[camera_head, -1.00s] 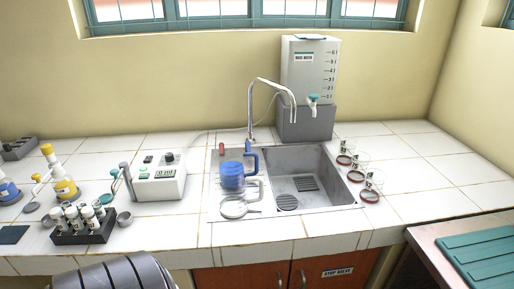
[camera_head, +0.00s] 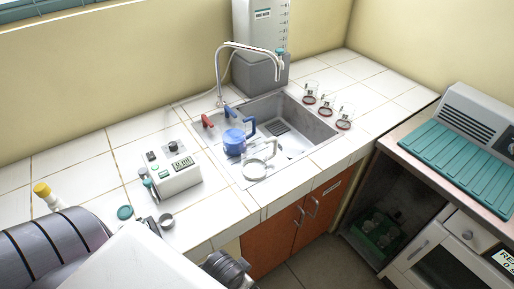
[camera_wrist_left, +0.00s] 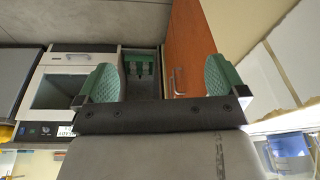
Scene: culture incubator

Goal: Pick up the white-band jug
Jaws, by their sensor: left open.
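A clear jug with a pale handle (camera_head: 257,169) stands at the front left of the sink area in the head view; I take it as the white-band jug, but its band is not clear. A blue-filled jug with a blue handle (camera_head: 234,141) stands just behind it. My left gripper (camera_wrist_left: 162,82) shows in the left wrist view with its green-padded fingers apart and nothing between them. In the head view my left arm is at the lower left, well apart from the jugs, and its fingers are not visible. My right gripper is not in view.
The sink (camera_head: 315,132) and tap (camera_head: 218,80) are beside and behind the jugs. Small glass vessels (camera_head: 327,103) stand right of the sink. A control box (camera_head: 173,173) stands left of it. A teal ridged mat (camera_head: 458,165) lies on the right bench. A green crate (camera_head: 378,230) sits below.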

